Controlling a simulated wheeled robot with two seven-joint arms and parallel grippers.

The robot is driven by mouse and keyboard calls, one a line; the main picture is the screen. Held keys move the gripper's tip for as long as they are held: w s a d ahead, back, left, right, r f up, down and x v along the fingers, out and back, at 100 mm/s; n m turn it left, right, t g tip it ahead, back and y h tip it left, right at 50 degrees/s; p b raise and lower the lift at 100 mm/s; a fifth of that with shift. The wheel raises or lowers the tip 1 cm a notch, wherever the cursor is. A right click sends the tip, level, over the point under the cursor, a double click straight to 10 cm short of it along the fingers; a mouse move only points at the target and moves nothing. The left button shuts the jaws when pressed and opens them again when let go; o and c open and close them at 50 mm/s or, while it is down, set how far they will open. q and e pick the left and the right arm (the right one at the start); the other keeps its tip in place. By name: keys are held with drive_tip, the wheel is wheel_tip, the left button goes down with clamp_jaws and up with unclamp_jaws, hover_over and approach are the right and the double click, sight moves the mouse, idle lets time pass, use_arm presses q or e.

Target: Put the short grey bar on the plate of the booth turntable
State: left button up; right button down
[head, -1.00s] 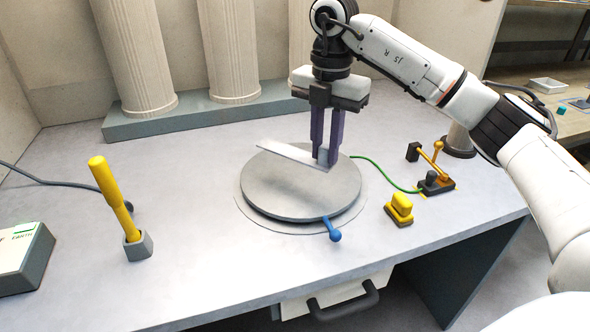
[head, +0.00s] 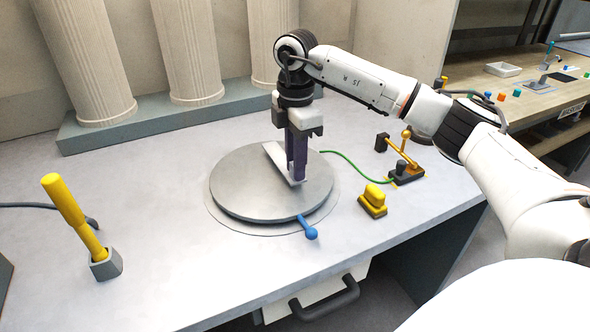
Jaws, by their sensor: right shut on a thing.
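The short grey bar (head: 275,156) is over the round grey plate of the booth turntable (head: 240,196), slanting from the back left toward the plate's middle. My right gripper (head: 297,179) points down and is shut on the bar near its front end; its dark fingers hide part of the bar. The bar is at or very close to the plate's surface; I cannot tell whether it rests on it. The blue-knobbed handle (head: 309,232) sticks out at the plate's front right. My left gripper is not in view.
A yellow stick in a grey holder (head: 75,217) stands at the left. A yellow block (head: 373,198) and an orange-handled lever device (head: 403,165) are right of the turntable, with a green cable (head: 352,170). White columns (head: 187,60) stand behind.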

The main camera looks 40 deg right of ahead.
drive_tip(key=shift+f, duration=1.05)
drive_tip(key=c, duration=1.6)
unclamp_jaws()
drive_tip(key=shift+f, duration=0.15)
wheel_tip(320, 180, up, 12)
drive_tip(key=shift+r, duration=0.15)
